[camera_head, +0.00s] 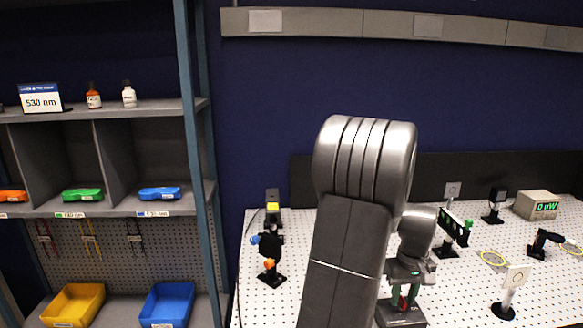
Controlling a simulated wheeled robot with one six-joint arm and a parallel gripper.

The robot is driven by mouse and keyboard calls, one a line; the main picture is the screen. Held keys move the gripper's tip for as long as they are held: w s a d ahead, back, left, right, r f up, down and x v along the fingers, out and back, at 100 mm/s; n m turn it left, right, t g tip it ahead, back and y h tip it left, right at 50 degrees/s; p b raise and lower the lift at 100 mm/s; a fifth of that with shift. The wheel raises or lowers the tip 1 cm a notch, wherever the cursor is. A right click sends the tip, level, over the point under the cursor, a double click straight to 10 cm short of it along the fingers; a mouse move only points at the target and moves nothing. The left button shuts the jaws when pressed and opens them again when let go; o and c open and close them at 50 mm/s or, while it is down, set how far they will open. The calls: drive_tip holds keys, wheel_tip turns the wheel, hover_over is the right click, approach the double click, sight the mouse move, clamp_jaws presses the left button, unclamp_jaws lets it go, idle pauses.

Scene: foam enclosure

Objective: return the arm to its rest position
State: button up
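My arm (345,245) rises from the bottom centre of the head view, with its rounded grey elbow (365,158) at the top. Beyond it, to the right, my wrist hangs low over the white perforated optical table (460,285). My gripper (404,297) points down there, small and partly hidden by the arm link. Green and red bits show around its fingers, above a dark grey block (402,316). I cannot tell whether the fingers touch anything or are open or shut.
Optical mounts stand left (270,245) and right (447,235) of my arm. A target card (515,278) on a post stands front right, a power meter (536,205) back right. Shelves (150,107) with goggles and bottles, and yellow (75,303) and blue (166,305) bins, are left.

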drive_tip(key=shift+r, duration=0.15)
wheel_tip(320, 180, up, 13)
wheel_tip(320, 180, down, 14)
drive_tip(key=shift+r, duration=0.2)
drive_tip(key=shift+r+m, duration=0.15)
drive_tip(key=shift+m, duration=1.05)
drive_tip(key=m, duration=0.6)
drive_tip(key=shift+m, duration=0.4)
drive_tip(key=m, duration=0.4)
drive_tip(key=shift+m+b, duration=0.3)
drive_tip(key=shift+b, duration=0.05)
drive_tip(key=m, duration=0.4)
drive_tip(key=shift+a+r, duration=0.1)
